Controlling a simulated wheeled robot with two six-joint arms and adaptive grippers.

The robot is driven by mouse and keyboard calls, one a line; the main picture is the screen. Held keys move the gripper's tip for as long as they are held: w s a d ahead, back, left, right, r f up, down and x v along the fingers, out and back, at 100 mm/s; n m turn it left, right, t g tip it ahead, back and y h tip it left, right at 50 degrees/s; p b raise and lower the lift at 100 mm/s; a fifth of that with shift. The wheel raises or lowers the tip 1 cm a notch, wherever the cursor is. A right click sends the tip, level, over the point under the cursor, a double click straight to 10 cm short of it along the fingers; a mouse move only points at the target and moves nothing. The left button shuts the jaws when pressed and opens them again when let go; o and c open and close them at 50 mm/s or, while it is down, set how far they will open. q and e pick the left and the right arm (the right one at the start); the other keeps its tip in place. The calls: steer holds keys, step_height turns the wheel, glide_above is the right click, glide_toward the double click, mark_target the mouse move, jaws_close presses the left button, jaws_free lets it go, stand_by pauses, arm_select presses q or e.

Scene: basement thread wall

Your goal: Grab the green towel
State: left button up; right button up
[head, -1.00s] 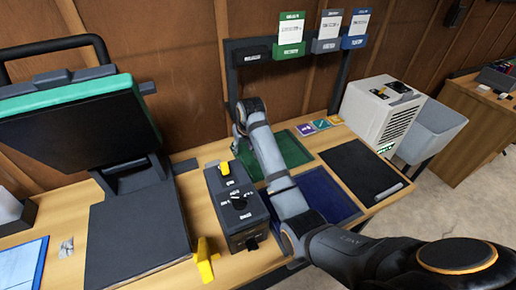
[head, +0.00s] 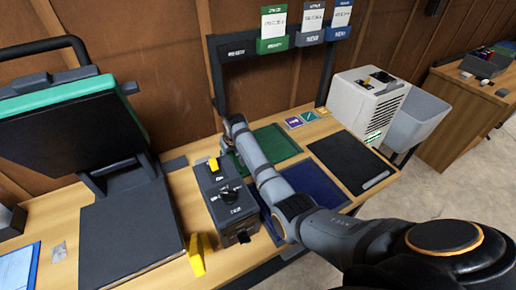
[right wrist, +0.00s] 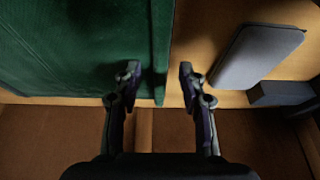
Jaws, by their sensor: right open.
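The green towel (head: 278,144) lies flat on the wooden bench, behind the blue mat and left of the black mat; my right arm covers its left part in the head view. It also shows at the upper left of the right wrist view (right wrist: 70,45). My right gripper (right wrist: 158,74) is open and empty at the towel's edge. One fingertip is over the green cloth and the other is over bare wood beside it. I cannot tell whether the fingertips touch the cloth. In the head view, its fingers are mostly hidden. My left gripper is not in view.
A black box with a yellow knob (head: 213,166) stands close left of my right arm. A grey slab (right wrist: 258,55) lies beside the gripper in the wrist view. A rack (head: 220,78) with coloured card holders rises behind. A white machine (head: 362,108) stands at right.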

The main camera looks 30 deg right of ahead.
steer(key=shift+f, duration=0.1)
jaws_close()
stand_by(0.4)
